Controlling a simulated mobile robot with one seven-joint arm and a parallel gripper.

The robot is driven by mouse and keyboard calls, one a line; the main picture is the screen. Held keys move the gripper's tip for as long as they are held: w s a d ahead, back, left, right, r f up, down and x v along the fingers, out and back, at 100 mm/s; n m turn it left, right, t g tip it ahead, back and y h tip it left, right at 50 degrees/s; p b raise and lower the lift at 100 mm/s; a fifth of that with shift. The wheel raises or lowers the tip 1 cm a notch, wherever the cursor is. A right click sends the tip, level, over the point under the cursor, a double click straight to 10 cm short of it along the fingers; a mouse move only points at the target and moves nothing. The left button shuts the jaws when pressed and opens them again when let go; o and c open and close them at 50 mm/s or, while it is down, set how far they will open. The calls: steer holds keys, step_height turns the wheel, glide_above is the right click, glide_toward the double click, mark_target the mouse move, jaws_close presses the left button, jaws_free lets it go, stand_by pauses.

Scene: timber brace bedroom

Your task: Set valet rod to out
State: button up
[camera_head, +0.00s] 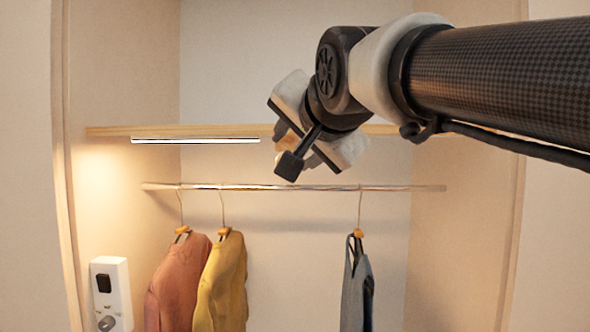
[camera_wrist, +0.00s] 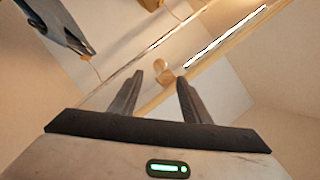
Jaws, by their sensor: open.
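A small round wooden knob (camera_wrist: 162,69), which looks like the end of the valet rod, shows at the shelf's front edge in the wrist view. In the head view a bit of it (camera_head: 286,143) shows behind my gripper; the rest is hidden. How far the rod is out cannot be told. My gripper (camera_wrist: 160,79) is open and empty, its two dark fingers pointing toward the knob. The knob appears between the fingertips, seemingly a little beyond them. Contact cannot be made out. In the head view my gripper (camera_head: 286,149) is tilted in front of the shelf edge.
A wooden shelf (camera_head: 210,130) with a lit strip (camera_head: 195,140) spans the closet. Below it runs a clothes rail (camera_head: 295,187) with an orange garment (camera_head: 178,285), a yellow one (camera_head: 222,285) and a grey one (camera_head: 356,290). A white panel (camera_head: 123,285) is on the left.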

steer(key=p+x, duration=0.1)
steer(key=x, duration=1.3)
steer(key=shift+w+a, duration=0.15)
steer(key=shift+w, duration=0.2)
steer(key=shift+f, duration=0.1)
jaws_close()
